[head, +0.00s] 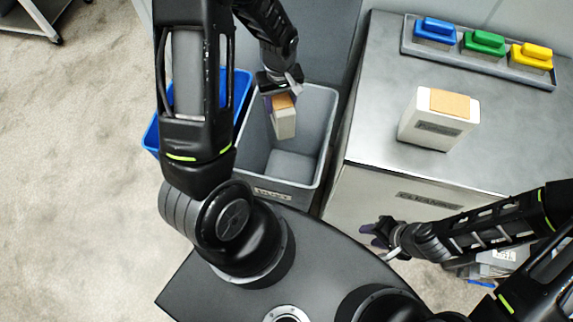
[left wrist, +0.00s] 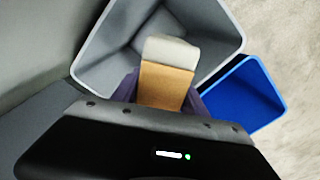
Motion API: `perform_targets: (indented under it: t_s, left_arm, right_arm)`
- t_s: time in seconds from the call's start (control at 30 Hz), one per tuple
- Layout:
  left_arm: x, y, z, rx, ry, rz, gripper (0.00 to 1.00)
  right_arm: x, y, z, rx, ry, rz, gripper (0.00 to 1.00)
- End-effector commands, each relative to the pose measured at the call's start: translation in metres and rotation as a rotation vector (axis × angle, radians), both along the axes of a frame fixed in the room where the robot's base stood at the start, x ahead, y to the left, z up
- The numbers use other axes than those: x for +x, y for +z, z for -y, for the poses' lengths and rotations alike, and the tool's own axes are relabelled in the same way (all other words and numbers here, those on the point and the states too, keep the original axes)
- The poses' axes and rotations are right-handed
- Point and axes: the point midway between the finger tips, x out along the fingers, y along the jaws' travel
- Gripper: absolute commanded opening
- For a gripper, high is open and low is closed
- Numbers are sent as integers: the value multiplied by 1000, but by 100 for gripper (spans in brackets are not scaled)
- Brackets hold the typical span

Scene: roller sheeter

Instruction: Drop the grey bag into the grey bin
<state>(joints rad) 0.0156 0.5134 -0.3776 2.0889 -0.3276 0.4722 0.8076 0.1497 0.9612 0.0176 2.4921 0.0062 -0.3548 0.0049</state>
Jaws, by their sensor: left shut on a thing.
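The grey bag (head: 285,122) is a pale block with a tan top, and it hangs over the open mouth of the grey bin (head: 327,117). My left gripper (head: 282,92) is shut on the bag near its tan end. In the left wrist view the bag (left wrist: 168,52) shows its tan part (left wrist: 163,85) between the purple fingers, with the inside of the bin (left wrist: 100,62) behind it. My right gripper (head: 378,236) is low at the right, in front of the metal counter and away from the bin; its finger gap is not clear.
A blue bin (head: 152,137) stands left of the grey bin. The metal counter (head: 375,100) on the right carries a similar pale bag (head: 437,130) with a tan top. A tray (head: 408,48) at the back holds blue, green and yellow blocks.

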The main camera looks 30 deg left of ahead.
Motion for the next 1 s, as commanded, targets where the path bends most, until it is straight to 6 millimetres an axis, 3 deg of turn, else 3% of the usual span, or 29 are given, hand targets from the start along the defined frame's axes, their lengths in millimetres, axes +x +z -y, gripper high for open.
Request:
perform_targets:
  t_s: [0.1,0.3,0.73,0.77,1.0]
  left_arm:
    - [1,-18,0,0,0,1,0]
    - [0,-36,0,0,0,0,0]
    - [1,-40,0,1,0,1,0]
    - [1,-40,0,1,0,1,53]
    - [0,-40,0,0,0,0,73]
  right_arm:
    - [1,-14,-1,2,1,4,36]
    - [3,-25,-1,7,2,9,36]
    - [4,-27,-2,8,4,11,36]
    - [4,-27,-2,8,4,11,36]
    - [4,-27,-2,7,4,11,36]
